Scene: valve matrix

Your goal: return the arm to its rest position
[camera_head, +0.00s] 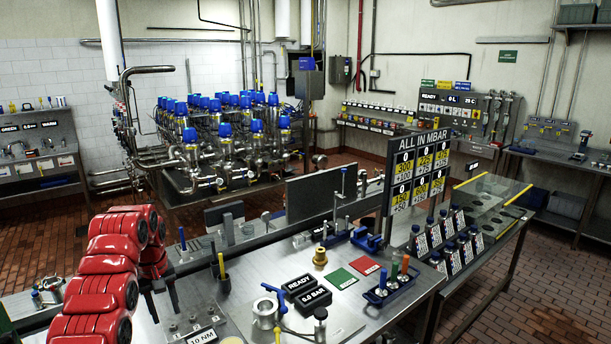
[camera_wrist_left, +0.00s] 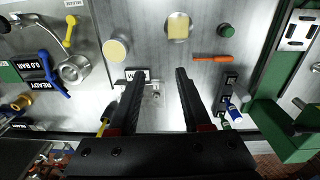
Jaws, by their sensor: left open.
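My left arm (camera_head: 105,275), with red segments, comes in from the lower left of the head view and reaches over the left end of the metal workbench (camera_head: 245,290). My left gripper (camera_head: 161,300) points down beside the "10 NM" block. In the left wrist view its two dark fingers (camera_wrist_left: 159,73) stand well apart with nothing between them. They are above the bench; a small labelled fixture (camera_wrist_left: 140,76) shows by the left fingertip. My right arm and gripper are not in view.
On the bench stand a metal clamp fitting (camera_head: 265,312), black "READY" and "0.0 BAR" displays (camera_head: 307,294), green and red mats (camera_head: 341,278), and a blue tool holder (camera_head: 389,288). A pen cup (camera_head: 222,282) stands close to the gripper. A sign frame (camera_head: 420,170) rises at right.

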